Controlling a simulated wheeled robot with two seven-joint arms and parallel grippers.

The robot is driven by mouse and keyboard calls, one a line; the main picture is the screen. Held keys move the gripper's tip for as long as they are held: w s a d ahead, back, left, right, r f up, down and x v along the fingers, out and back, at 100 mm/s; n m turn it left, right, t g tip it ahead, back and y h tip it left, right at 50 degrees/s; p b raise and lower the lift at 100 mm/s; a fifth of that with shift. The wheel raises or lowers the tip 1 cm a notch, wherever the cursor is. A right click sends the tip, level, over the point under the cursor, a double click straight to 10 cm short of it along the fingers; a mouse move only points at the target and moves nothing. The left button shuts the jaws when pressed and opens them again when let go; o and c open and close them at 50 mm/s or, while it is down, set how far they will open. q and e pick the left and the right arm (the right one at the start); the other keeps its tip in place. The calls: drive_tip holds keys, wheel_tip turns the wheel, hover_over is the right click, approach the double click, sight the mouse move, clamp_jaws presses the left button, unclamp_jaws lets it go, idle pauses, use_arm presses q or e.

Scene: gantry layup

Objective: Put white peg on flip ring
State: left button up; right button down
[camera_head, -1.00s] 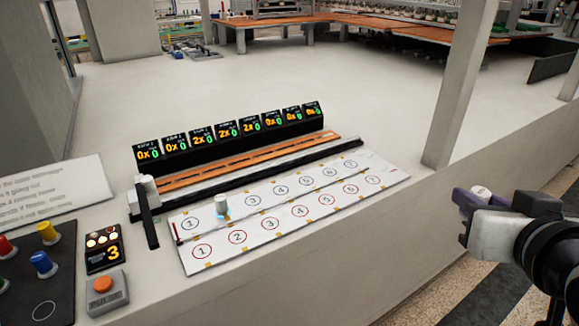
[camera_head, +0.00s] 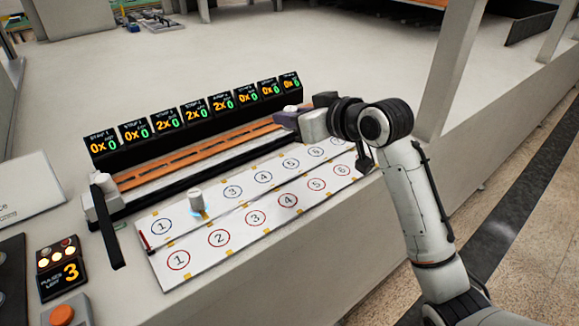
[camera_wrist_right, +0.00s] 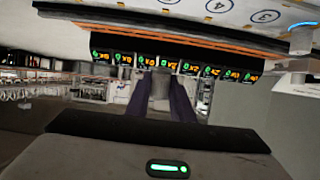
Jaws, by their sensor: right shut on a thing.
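My right gripper (camera_head: 288,117) is above the far right part of the white numbered board (camera_head: 205,254), near the display row. It is shut on a pale peg (camera_head: 290,108), whose top shows between the fingers. In the right wrist view the grey-white peg (camera_wrist_right: 160,86) sits between two dark purple fingers. Another white peg (camera_head: 196,200) stands upright on the board's upper row, between circles 1 and 3, with a blue glow at its base. It also shows in the right wrist view (camera_wrist_right: 301,40). I cannot tell which ring is the flip ring. My left gripper is not in view.
A row of black displays (camera_head: 194,118) stands behind an orange slotted rail (camera_head: 190,158). A grey post (camera_head: 452,70) rises at the right. A counter box showing 3 (camera_head: 62,268) and an orange button (camera_head: 62,314) are at the lower left.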

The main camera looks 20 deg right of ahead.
hover_over(291, 163)
wheel_tip(291, 163, down, 6)
drive_tip(key=shift+s+f, duration=0.1)
drive_tip(key=shift+f, duration=2.05)
drive_tip(key=shift+f, duration=0.2)
drive_tip(key=c, duration=1.5)
unclamp_jaws()
drive_tip(key=shift+c, duration=0.2)
drive_tip(key=shift+r, duration=0.15)
